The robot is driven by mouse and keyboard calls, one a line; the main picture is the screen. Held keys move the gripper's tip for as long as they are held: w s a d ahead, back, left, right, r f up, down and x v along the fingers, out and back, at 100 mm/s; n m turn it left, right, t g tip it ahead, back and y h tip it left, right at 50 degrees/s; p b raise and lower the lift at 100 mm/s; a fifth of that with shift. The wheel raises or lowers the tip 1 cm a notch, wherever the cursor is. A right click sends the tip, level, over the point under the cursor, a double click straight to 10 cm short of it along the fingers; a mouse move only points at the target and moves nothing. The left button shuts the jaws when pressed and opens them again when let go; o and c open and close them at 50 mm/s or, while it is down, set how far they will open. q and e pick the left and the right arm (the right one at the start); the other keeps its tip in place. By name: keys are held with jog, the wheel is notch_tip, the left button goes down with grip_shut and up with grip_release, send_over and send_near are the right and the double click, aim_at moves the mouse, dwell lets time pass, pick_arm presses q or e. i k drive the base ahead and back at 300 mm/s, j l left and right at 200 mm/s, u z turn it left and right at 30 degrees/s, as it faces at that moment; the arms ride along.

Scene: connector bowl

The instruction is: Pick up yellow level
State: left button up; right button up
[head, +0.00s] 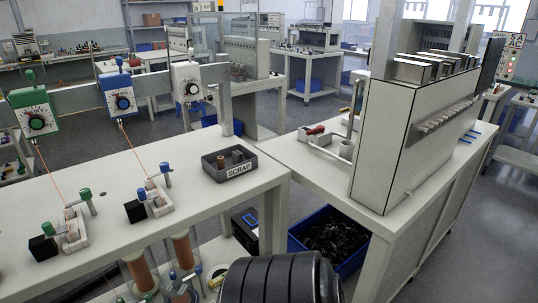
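I cannot make out a yellow level for certain in the head view. A small yellow-and-white item (217,277) lies low beside the workbench at the bottom, partly hidden by a black ribbed shape in front. It is too small to tell what it is. Neither of my grippers is in view.
The left workbench (110,208) carries coil-winding fixtures and a grey SCRAP tray (229,165). A large grey machine (385,140) stands on the right bench, with a red-handled tool (315,131) beside it. A blue bin (328,243) of dark parts sits below.

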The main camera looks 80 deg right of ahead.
aim_at(214, 282)
jog(key=z, duration=2.05)
jog(key=i+l+u, duration=0.15)
jog(key=i+u, duration=0.15)
jog(key=u, duration=0.15)
jog(key=i+l+u, duration=0.25)
jog(key=u, duration=0.2)
